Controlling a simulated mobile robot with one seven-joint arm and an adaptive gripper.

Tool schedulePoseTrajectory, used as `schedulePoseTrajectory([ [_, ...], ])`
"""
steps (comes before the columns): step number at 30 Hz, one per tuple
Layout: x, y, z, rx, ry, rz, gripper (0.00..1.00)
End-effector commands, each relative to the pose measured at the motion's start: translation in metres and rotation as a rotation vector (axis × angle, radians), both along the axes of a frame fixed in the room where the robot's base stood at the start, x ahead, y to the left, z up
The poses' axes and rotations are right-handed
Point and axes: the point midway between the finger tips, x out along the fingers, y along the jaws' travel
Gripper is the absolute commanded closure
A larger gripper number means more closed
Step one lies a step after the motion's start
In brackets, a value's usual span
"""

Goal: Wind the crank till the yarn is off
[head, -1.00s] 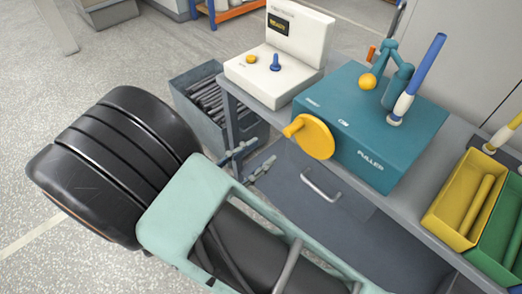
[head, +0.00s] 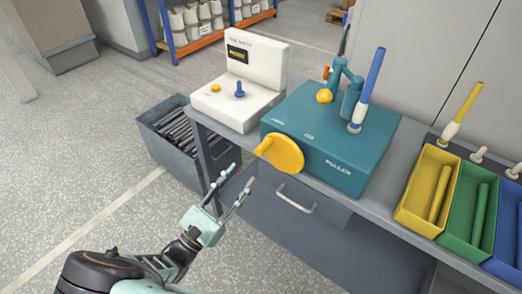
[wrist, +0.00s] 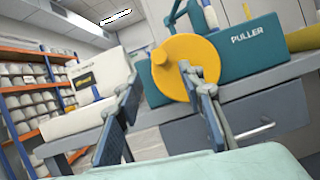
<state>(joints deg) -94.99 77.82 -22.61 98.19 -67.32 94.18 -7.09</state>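The yellow crank (head: 285,154) is a disc with a stubby handle on the front of the teal box marked PULLER (head: 325,140). It also shows in the wrist view (wrist: 172,75), partly behind one finger. A tall blue bobbin (head: 369,78) with a white lower part, perhaps yarn, stands tilted on the puller. A teal arm with a yellow ball (head: 324,96) stands beside it. My gripper (head: 243,173) is open and empty, left of and below the crank in the head view and apart from it. In the wrist view its fingers (wrist: 158,80) spread in front of the crank.
A white tester (head: 226,107) with a screen, yellow button and blue peg stands left of the puller. A grey bin (head: 172,143) of dark rods is on the floor. Yellow (head: 408,212), green (head: 462,233) and blue trays line the bench's right. A drawer handle (head: 296,199) sticks out below.

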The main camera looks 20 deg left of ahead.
Motion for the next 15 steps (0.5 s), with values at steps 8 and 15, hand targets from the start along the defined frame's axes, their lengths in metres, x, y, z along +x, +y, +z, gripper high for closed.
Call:
schedulePoseTrajectory([
  [8, 0.038, -0.018, 0.019, -0.001, 0.000, -0.004, 0.64],
  [15, 0.072, -0.034, 0.034, 0.000, 0.000, -0.002, 0.64],
])
